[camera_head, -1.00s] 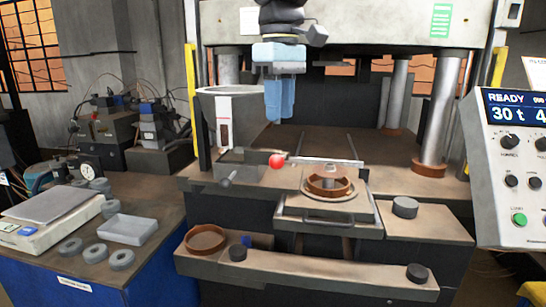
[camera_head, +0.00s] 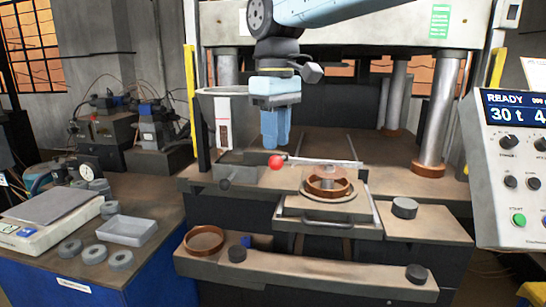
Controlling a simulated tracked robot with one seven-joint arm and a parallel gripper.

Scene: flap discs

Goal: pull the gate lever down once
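The gate lever (camera_head: 325,162) is a thin pale bar lying nearly level across the front of the press, with a red ball knob (camera_head: 276,162) at its left end. Whether the fingertips touch the knob cannot be told from this one view.
A brown ring (camera_head: 327,185) sits on the press plate under the lever's right part. A grey hopper (camera_head: 222,105) stands left of my gripper. Steel columns (camera_head: 435,115) rise on the right. A control panel (camera_head: 518,160) reads READY at far right.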

